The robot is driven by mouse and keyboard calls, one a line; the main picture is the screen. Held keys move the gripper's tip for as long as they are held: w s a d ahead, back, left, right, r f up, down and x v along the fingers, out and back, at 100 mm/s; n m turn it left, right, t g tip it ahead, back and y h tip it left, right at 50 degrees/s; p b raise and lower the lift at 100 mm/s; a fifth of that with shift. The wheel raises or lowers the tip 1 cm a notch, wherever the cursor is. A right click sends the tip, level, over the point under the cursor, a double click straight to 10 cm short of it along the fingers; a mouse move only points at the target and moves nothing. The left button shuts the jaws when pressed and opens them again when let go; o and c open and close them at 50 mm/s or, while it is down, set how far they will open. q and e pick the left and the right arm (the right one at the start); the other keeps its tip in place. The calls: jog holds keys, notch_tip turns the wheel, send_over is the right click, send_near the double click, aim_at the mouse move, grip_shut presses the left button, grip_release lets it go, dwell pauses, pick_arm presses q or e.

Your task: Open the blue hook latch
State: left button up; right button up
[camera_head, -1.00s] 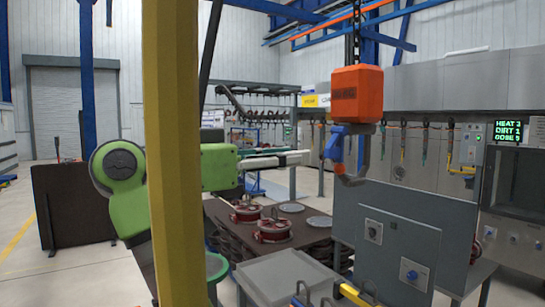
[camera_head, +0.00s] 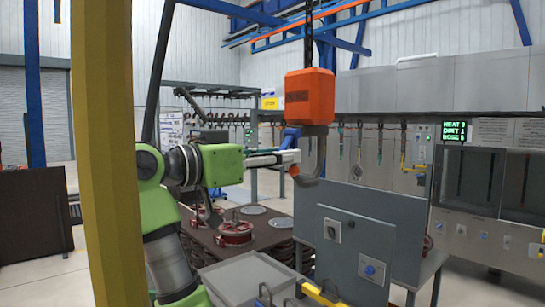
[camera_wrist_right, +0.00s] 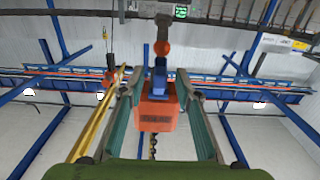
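The orange hoist block (camera_head: 310,97) hangs on a chain with a grey hook (camera_head: 306,180) below it. The blue latch (camera_head: 291,136) sits on the left side, just under the block. My right gripper (camera_head: 287,157) comes in from the left, its fingertips at the hook just below the blue latch. In the right wrist view, my right gripper (camera_wrist_right: 159,80) is open, with one finger on each side of the blue latch (camera_wrist_right: 158,74) and the hoist block (camera_wrist_right: 157,115) behind. Whether the fingers touch the latch cannot be told. My left gripper is not in view.
A yellow post (camera_head: 103,150) stands close on the left. A grey control cabinet (camera_head: 360,235) stands below right of the hook. A dark table (camera_head: 205,240) with red-brown round parts and a grey tray (camera_head: 245,278) lie below the arm.

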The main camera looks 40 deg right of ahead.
aim_at(292, 147)
grip_shut()
jog(key=a+r+y, duration=0.1)
jog(key=y, duration=0.1)
jog(key=shift+r+y, duration=0.3)
jog(key=shift+r, duration=0.1)
jog(key=shift+a, duration=0.1)
jog(key=shift+s+a+r+y, duration=0.1)
jog(key=shift+a+r+y, duration=0.2)
jog(key=shift+r+y, duration=0.45)
jog(key=shift+a+r+y, duration=0.1)
jog(key=shift+r+y, duration=0.35)
jog(key=shift+y, duration=0.1)
jog(key=shift+r, duration=0.1)
